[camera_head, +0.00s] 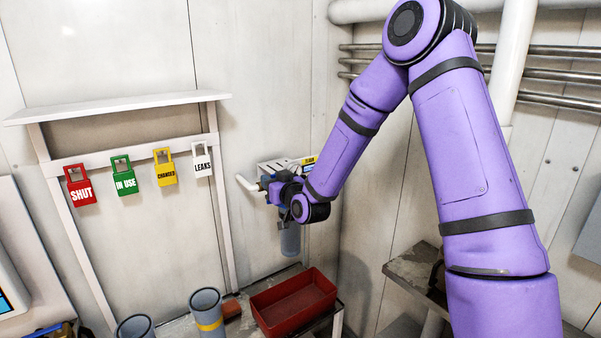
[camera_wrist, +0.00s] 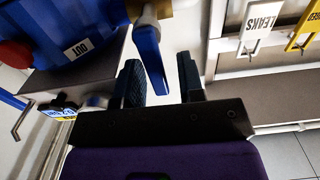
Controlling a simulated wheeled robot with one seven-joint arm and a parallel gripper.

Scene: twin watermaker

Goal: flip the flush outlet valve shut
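A blue lever (camera_wrist: 149,62) hangs from a brass-coloured valve body at the top of the wrist view. It reaches down between the two dark fingers of my gripper (camera_wrist: 158,66). The fingers are apart, with a visible gap between the lever and the right finger; whether the left one touches it I cannot tell. A blue housing (camera_wrist: 75,30) with an OUT label is to the left of the lever. In the head view my gripper (camera_head: 272,186) is at the wall unit, and my wrist hides most of the valve.
A grey-blue canister (camera_head: 290,240) hangs below the unit. A red tray (camera_head: 295,303) lies beneath. Tags reading SHUT (camera_head: 81,187), IN USE (camera_head: 124,180), CHANGED (camera_head: 165,170) and LEAKS (camera_head: 202,165) hang on a rail to the left. Pipes run along the right wall.

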